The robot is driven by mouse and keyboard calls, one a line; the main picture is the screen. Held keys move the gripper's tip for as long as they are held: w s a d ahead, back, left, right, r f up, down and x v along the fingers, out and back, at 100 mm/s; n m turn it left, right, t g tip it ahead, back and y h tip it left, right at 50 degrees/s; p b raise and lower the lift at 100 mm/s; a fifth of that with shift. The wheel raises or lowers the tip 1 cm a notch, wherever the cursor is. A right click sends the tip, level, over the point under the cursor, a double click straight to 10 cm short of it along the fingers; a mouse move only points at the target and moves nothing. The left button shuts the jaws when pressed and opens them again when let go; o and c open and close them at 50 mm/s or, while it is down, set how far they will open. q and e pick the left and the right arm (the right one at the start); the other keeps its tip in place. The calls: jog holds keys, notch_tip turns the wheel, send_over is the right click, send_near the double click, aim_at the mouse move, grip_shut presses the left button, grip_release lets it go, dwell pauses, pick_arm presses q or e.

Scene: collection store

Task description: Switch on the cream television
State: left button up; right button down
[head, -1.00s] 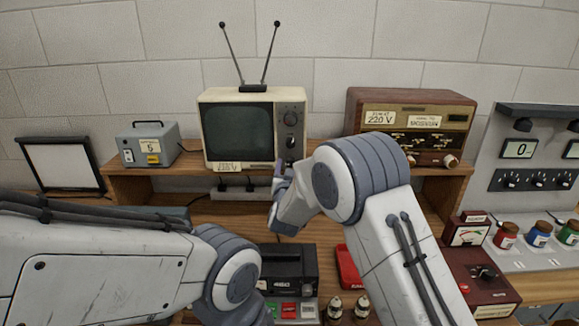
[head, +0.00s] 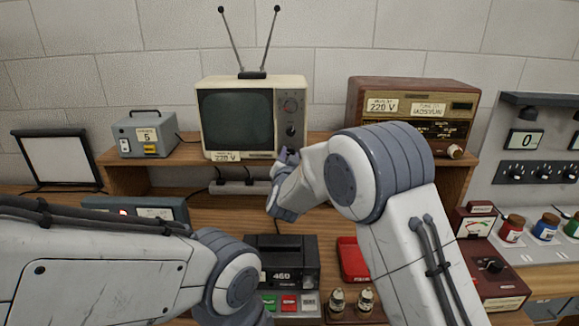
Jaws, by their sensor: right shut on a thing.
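The cream television (head: 204,82) stands on the wooden shelf with its two antennas up. Its screen (head: 236,118) is dark. Its right-hand panel has an upper dial (head: 288,105) and a lower dark knob (head: 291,131). My right gripper (head: 289,155) is at the set's lower right corner, just below that knob. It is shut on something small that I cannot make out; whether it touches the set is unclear. My left arm comes in low at the left; its gripper is out of view.
A power strip (head: 240,187) with plugs lies behind, below the television. A grey box (head: 146,134) stands left, a wooden radio (head: 412,98) right. Below are a black device (head: 283,262), a red tray (head: 353,260) and small bottles (head: 337,303).

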jog(key=shift+r+m+b, duration=0.1)
jog(key=shift+m+b, duration=5.7)
jog(key=shift+b, duration=0.95)
jog(key=c, duration=0.6)
grip_release()
jog(key=s, duration=0.3)
jog(key=s+b, duration=0.1)
jog(key=s, duration=0.6)
jog(key=shift+s+r+b, duration=0.25)
jog(key=shift+b, duration=0.05)
